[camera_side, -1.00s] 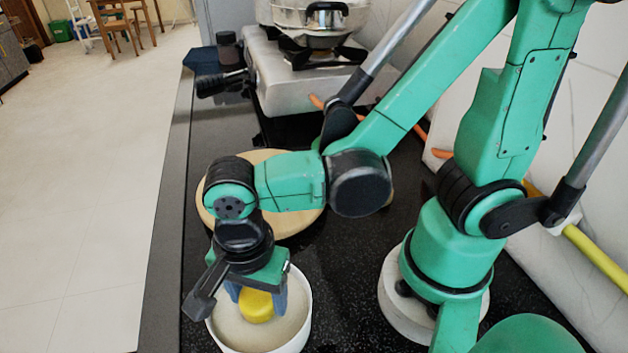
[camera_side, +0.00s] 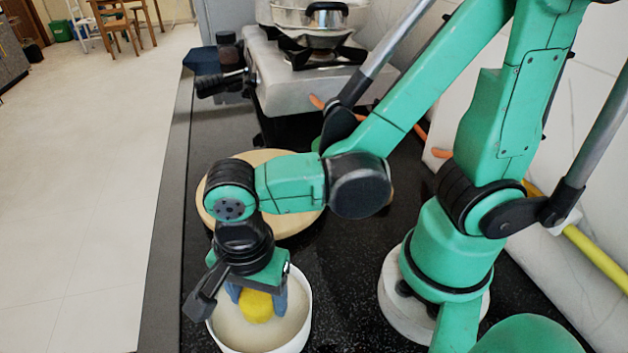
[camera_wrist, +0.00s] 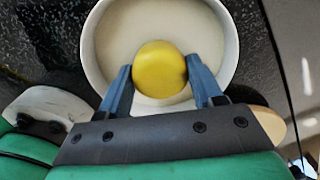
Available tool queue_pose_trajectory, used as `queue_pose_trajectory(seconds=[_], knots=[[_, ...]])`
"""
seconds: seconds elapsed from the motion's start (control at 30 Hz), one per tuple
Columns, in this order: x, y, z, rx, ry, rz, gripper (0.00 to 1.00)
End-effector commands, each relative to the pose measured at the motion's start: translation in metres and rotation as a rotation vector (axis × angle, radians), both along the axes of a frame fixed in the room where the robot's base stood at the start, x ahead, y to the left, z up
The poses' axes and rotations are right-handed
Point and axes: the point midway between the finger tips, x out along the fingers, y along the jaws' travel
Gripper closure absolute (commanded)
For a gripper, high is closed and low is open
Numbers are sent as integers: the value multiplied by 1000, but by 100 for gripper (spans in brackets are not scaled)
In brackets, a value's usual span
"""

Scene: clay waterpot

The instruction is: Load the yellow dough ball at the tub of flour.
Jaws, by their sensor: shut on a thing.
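The yellow dough ball (camera_side: 256,306) is between the blue fingers of my gripper (camera_side: 256,300), which is shut on it. The white tub of flour (camera_side: 304,318) stands on the dark counter, with pale flour (camera_side: 232,328) inside. The ball is inside the tub's rim, low at the flour; I cannot tell whether it touches. In the wrist view the ball (camera_wrist: 159,69) sits between the fingertips (camera_wrist: 160,80), with the tub's rim (camera_wrist: 229,40) around it. The far side of the ball is hidden.
A round wooden board (camera_side: 296,222) lies behind the tub, partly under my arm. A stove with a metal pot (camera_side: 318,20) stands at the back. Dark counter is free to the right of the tub; the counter's edge (camera_side: 165,240) runs along the left.

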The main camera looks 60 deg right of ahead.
Motion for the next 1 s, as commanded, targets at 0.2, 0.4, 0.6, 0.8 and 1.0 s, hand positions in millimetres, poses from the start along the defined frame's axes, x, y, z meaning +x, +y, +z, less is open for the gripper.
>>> queue_pose_trajectory(seconds=[0.2,0.4,0.6,0.8,1.0], knots=[[0,0,11,0,0,0,83],[0,0,29,0,0,0,83],[0,0,47,0,0,0,83],[0,0,63,0,0,0,83],[0,0,70,0,0,0,83]])
